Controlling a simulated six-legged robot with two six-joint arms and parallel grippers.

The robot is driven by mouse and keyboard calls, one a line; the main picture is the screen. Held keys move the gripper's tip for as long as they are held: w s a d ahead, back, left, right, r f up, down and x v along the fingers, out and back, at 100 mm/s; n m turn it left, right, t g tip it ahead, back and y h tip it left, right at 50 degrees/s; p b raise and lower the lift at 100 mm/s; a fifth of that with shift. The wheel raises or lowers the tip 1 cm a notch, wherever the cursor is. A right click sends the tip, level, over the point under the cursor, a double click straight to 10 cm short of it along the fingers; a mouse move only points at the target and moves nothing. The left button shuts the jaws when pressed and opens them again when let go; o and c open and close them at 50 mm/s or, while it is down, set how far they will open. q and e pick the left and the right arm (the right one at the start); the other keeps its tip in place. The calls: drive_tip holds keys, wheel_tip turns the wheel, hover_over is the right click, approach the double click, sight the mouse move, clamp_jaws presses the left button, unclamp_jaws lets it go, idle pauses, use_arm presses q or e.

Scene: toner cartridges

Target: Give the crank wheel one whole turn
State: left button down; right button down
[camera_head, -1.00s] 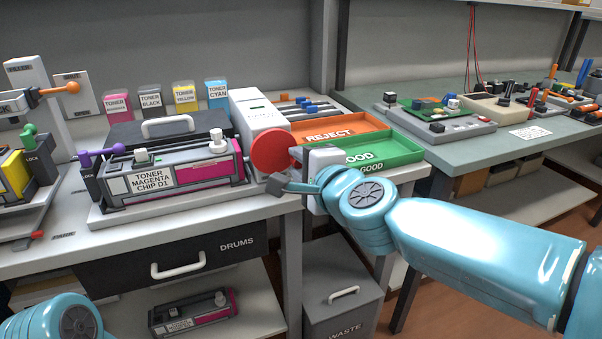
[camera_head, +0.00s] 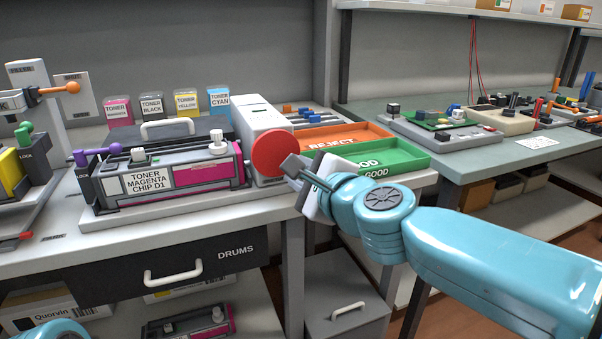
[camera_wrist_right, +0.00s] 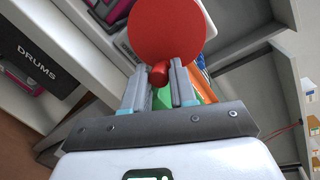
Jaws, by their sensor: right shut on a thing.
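The red crank wheel (camera_head: 278,154) is on the right side of the white machine (camera_head: 262,118) beside the toner magenta cartridge. In the right wrist view the round red wheel (camera_wrist_right: 167,28) faces me, with a short red handle (camera_wrist_right: 158,74) standing out near its lower rim. My right gripper (camera_head: 294,166) is at the wheel's right side; in the wrist view its two fingers (camera_wrist_right: 158,82) are shut on the handle. The fingertips partly cover the wheel's edge in the head view. My left gripper is out of view; only a bit of my left arm shows at the bottom left.
The labelled magenta cartridge (camera_head: 170,178) lies in a cradle left of the wheel. An orange reject tray (camera_head: 335,138) and a green good tray (camera_head: 408,158) lie behind my right gripper. A drums drawer (camera_head: 200,262) is under the bench.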

drive_tip(key=c, duration=0.9)
unclamp_jaws()
drive_tip(key=shift+p+v, duration=1.85)
drive_tip(key=shift+v, duration=6.3)
drive_tip(key=shift+f, duration=0.15)
